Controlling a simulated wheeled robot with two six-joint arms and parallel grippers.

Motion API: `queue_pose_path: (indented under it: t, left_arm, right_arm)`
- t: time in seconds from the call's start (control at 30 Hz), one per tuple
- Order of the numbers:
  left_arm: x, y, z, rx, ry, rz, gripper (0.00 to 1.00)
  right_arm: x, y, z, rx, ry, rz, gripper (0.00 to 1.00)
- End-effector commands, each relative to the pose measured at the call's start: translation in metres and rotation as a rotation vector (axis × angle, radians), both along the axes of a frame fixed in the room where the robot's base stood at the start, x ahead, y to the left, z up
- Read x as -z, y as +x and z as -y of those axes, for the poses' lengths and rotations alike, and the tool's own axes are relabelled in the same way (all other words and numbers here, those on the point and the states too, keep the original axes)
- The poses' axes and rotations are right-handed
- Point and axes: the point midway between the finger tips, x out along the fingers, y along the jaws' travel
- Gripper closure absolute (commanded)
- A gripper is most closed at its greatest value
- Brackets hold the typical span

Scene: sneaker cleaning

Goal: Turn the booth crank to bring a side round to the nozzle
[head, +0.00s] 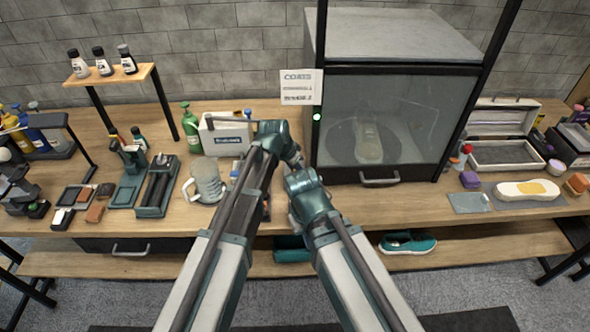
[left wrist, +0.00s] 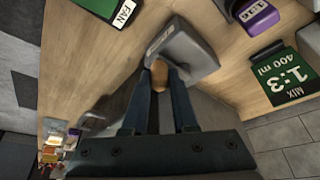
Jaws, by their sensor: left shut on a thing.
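The booth (head: 395,100) stands at the back with a glass front and a green light on its left post. A pale sneaker (head: 368,142) stands on a round turntable inside, blurred by the glass. In the left wrist view my left gripper (left wrist: 160,78) is shut on a tan crank knob (left wrist: 159,73), beside a grey labelled block (left wrist: 187,50). In the head view my left arm ends just left of the booth; its fingers and the crank are hidden there. My right arm bends close beside it, and its fingers are hidden.
A glass mug (head: 207,182) and a white box (head: 225,137) stand left of my arms. A drawer handle (head: 380,181) juts out below the booth glass. An open case (head: 503,150) and a sole on a mat (head: 527,189) lie right. A teal shoe (head: 407,243) sits on the lower shelf.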

Motion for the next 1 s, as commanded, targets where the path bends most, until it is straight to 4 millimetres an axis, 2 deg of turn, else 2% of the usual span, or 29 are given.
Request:
queue_pose_path:
  t: [0.4, 0.43, 0.6, 1.0]
  left_arm:
    - [0.0001, -0.0005, 0.0012, -0.006, -0.001, -0.001, 1.0]
    - [0.0001, -0.0005, 0.0012, -0.006, -0.001, -0.001, 0.72]
    - [0.0, -0.0003, 0.001, -0.005, -0.001, -0.001, 0.43]
    - [-0.0029, -0.0007, -0.0002, -0.005, 0.0, 0.0, 0.43]
  right_arm:
    - [0.0001, 0.0, 0.0, 0.0, 0.0, 0.0, 1.0]
    - [0.0001, 0.0, 0.0, 0.0, 0.0, 0.0, 1.0]
    - [0.0001, 0.0, 0.0, 0.0, 0.0, 0.0, 1.0]
    - [-0.0029, 0.0, 0.0, 0.0, 0.0, 0.0, 1.0]
